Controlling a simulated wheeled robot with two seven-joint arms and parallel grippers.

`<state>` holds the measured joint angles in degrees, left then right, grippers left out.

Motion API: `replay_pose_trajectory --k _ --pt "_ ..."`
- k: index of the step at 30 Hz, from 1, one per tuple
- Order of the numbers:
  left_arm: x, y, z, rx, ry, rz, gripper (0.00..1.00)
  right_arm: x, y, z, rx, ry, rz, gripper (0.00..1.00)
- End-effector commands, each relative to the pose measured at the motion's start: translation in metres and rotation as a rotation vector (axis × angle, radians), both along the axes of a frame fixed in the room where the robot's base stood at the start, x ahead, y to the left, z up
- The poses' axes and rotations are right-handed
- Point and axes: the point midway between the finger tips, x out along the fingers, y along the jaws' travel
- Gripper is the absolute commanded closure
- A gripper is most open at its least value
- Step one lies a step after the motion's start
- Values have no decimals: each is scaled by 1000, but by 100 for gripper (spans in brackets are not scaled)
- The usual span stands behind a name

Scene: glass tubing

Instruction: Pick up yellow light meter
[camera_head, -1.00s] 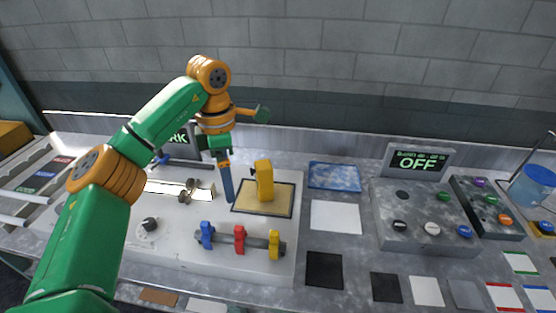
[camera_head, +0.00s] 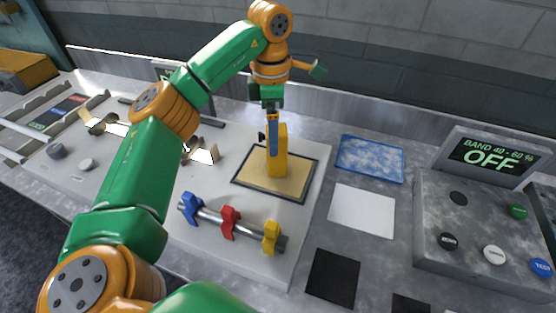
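The yellow light meter (camera_head: 281,158) stands upright on a tan pad with a dark border (camera_head: 302,184), on the pale raised board. My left gripper (camera_head: 273,150) points down at the meter, with a blue finger overlapping its upper left side. I cannot tell whether it touches the meter, and only one finger shows clearly, so its opening is unclear. The meter still rests on the pad. My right gripper is not in view.
A metal bar with blue, red and yellow clamps (camera_head: 229,222) lies in front of the pad. A blue mottled pad (camera_head: 370,158), white sheet (camera_head: 362,210) and black square (camera_head: 332,277) lie to the right. A grey control box (camera_head: 480,225) with an OFF display (camera_head: 492,156) stands further right.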

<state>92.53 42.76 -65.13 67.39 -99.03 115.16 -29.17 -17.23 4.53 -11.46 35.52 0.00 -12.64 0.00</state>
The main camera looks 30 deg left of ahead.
Motion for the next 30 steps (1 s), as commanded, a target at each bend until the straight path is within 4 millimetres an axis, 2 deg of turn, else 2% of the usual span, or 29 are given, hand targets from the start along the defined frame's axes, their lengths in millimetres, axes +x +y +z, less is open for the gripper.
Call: replay_pose_trajectory --k 1,2,8,11,15,22,30 --pt "0 0 -9 0 0 0 0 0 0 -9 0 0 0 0" --pt "0 0 -10 0 0 0 0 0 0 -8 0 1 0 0" --pt "0 -2 -31 1 6 -1 0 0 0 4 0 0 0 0" --pt "2 -6 -48 1 7 0 0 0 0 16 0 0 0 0" --pt "2 -6 -73 1 3 1 0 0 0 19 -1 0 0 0" --pt "3 -6 -77 1 -1 0 0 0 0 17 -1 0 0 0" --pt "3 -6 -77 1 -1 0 73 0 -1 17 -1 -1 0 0"
